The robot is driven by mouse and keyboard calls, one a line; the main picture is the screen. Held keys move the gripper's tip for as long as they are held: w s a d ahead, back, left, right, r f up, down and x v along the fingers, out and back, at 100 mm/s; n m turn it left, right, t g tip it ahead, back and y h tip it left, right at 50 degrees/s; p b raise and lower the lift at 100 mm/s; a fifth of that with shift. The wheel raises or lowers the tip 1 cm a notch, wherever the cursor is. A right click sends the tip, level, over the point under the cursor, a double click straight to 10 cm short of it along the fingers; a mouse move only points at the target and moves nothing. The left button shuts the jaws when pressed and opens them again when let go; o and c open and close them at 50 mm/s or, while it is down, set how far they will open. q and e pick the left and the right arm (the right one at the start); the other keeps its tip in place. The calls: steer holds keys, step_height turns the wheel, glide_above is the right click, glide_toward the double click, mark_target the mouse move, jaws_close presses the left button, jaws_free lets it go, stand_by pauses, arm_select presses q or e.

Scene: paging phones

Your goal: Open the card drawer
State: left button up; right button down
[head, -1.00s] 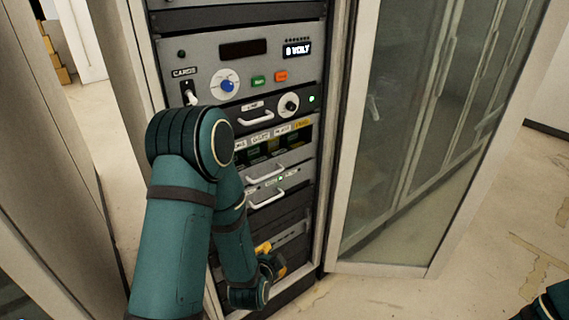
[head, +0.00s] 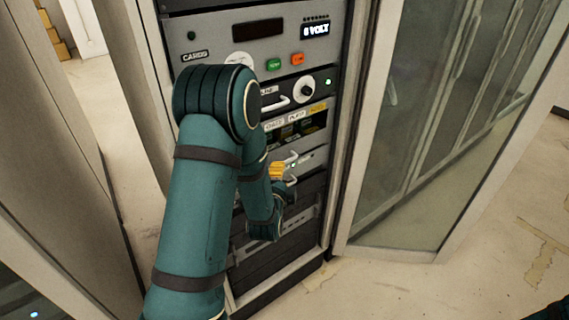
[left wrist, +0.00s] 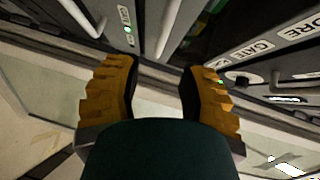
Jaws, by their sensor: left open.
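The label "CARDS" (head: 194,56) is on the rack's upper grey panel in the head view. Below, a strip of labelled cards (head: 300,122) shows dark slots, and pale drawer fronts with handles (head: 290,160) sit under it. I cannot tell which front is the card drawer. My left gripper (head: 278,171) is at the handles, its yellow fingertips partly hidden by my arm. In the left wrist view the left gripper (left wrist: 160,85) is open and empty. A pale handle (left wrist: 168,28) lies beyond the gap between its fingers; another handle (left wrist: 82,18) is to its left.
An open glass door (head: 430,130) stands right of the rack. A beige cabinet side (head: 50,140) is at the left. Bare floor (head: 490,250) shows at lower right. A black knob panel (head: 306,90) is above the card strip.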

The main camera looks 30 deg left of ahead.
arm_select(q)
steer(key=x, duration=0.7)
steer(key=shift+w, duration=0.25)
jaws_close()
